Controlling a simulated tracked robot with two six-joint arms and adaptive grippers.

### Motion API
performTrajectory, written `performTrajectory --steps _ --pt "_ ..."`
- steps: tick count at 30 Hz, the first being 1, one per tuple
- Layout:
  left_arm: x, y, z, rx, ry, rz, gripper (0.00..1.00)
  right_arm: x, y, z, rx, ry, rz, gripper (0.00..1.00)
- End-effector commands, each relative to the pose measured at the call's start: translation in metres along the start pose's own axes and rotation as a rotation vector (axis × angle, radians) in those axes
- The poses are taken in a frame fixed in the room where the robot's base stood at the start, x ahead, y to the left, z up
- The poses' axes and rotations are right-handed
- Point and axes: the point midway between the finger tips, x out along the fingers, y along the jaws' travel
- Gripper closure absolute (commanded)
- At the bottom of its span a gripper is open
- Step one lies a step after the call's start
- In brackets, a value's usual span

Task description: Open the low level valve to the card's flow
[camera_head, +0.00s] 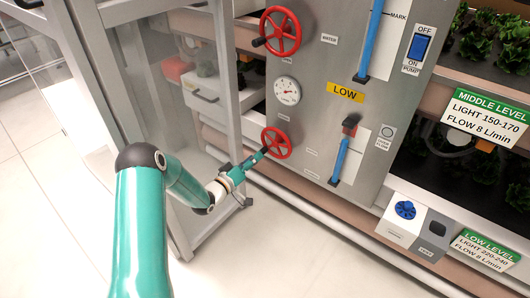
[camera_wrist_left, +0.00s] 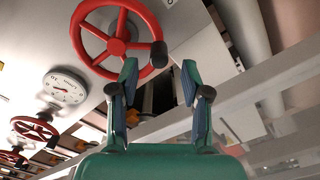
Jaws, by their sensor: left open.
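The low level valve is a red handwheel (camera_head: 285,150) on the grey panel, below the yellow LOW label (camera_head: 345,92). It shows large in the left wrist view (camera_wrist_left: 118,46), with a dark crank knob (camera_wrist_left: 159,54) on its rim. My left gripper (camera_head: 262,152) is at the wheel's left side. In the left wrist view its open fingers (camera_wrist_left: 160,76) point at the wheel, with the knob between or just beyond the tips; contact cannot be told. The green LOW LEVEL card (camera_head: 484,250) reads FLOW 8 L/min. A low flow tube with blue fill (camera_head: 340,160) is right of the wheel.
Another red wheel (camera_head: 279,33) and a round gauge (camera_head: 287,91) are above. A blue pump switch (camera_head: 420,46) is at upper right, a blue knob (camera_head: 405,209) at lower right. A grey frame post (camera_head: 226,80) stands close to my left arm. The floor in front is clear.

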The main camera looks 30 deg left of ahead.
Motion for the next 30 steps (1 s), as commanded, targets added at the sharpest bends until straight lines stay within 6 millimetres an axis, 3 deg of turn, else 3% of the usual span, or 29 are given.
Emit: performTrajectory --steps 3,9,15,23,30 --pt "0.026 -0.001 0.002 0.002 0.0 0.003 0.53 0.01 0.004 0.0 0.0 0.0 0.0 0.6" --pt "0.056 -0.001 0.001 0.001 0.001 0.002 0.53 0.017 0.006 0.0 0.0 0.0 0.0 0.6" --pt "0.067 0.0 0.0 0.0 0.001 0.0 0.53 0.019 0.007 0.0 0.0 0.0 0.0 0.6" --pt "0.068 0.0 0.0 0.0 0.0 -0.001 0.53 0.019 0.007 0.0 0.0 0.0 0.0 0.6" --pt "0.067 -0.001 -0.001 -0.001 0.001 -0.002 0.91 0.019 0.007 0.0 0.0 0.0 0.0 0.6"
